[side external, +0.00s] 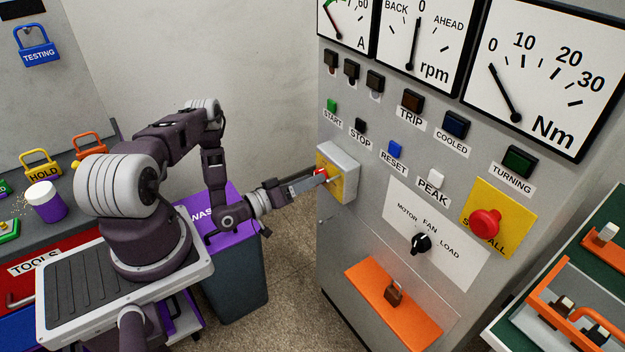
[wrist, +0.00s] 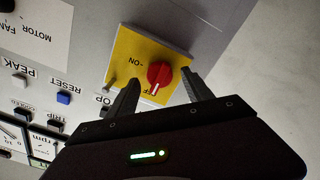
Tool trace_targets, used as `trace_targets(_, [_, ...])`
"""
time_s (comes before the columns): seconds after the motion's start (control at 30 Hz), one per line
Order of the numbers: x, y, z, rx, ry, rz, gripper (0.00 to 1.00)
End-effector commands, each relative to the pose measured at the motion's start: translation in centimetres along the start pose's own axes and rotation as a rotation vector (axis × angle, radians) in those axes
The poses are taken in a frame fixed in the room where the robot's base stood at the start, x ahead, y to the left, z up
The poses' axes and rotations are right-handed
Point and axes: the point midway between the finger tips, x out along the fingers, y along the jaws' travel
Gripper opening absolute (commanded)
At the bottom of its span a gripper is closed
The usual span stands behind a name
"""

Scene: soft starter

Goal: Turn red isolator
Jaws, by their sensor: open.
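The red isolator (wrist: 160,73) is a round knob on a yellow plate (wrist: 128,46) in the wrist view. Its white mark points down in the picture, towards a partly hidden label that looks like OFF; an ON label is to its left. In the side external view the red isolator (side external: 321,173) shows small on the yellow front of a grey box at the panel's left edge. My gripper (wrist: 159,80) is open, with one finger on each side of the knob; it also shows in the side external view (side external: 317,180). Whether the fingers touch the knob cannot be told.
A black selector knob (side external: 421,243) and a red stop button (side external: 485,223) are to the right. A purple-lidded bin (side external: 236,275) stands beneath my forearm.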

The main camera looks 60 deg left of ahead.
Motion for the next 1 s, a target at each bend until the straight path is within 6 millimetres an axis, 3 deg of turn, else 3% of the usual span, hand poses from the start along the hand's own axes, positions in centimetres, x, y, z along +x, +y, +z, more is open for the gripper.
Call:
trace_targets(0.13, [1.22, 0.04, 0.00, 0.000, 0.000, 0.001, 0.59])
trace_targets(0.37, [1.29, 0.02, 0.02, -0.001, -0.001, -0.001, 0.57])
trace_targets(0.67, [1.27, 0.00, 0.02, -0.001, -0.002, -0.001, 0.00])
trace_targets(1.0, [1.25, 0.00, 0.05, 0.058, -0.003, -0.001, 0.00])
